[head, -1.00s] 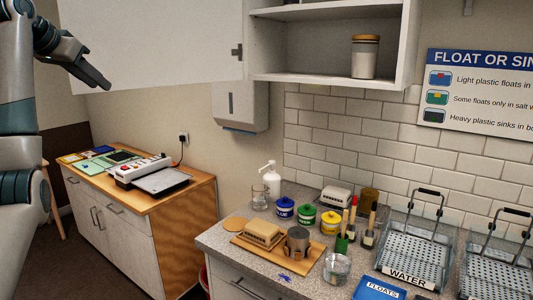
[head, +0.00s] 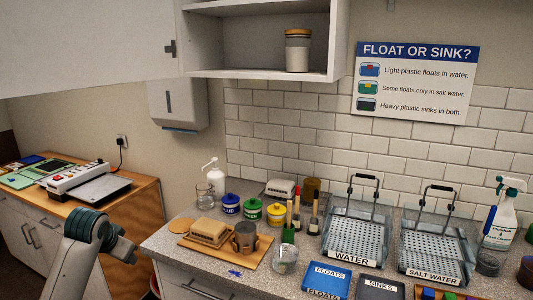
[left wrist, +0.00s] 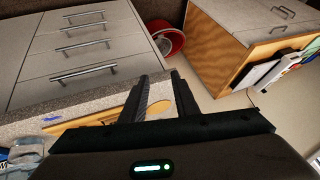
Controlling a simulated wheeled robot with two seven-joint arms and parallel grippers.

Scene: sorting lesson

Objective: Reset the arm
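My left arm (head: 88,232) shows at the lower left of the head view, low in front of the wooden side cabinet; its fingers cannot be made out there. In the left wrist view my left gripper (left wrist: 160,92) has its two fingers apart, with nothing between them. It points toward the floor gap between the drawer unit (left wrist: 75,50) and the wooden cabinet (left wrist: 215,55). My right arm and gripper are not in view.
The speckled counter (head: 190,262) holds a wooden board, lidded pots, a beaker (head: 285,260) and two wire-handled trays (head: 355,232). The upper cabinet door (head: 80,45) stands open. A red bin (left wrist: 168,40) sits on the floor.

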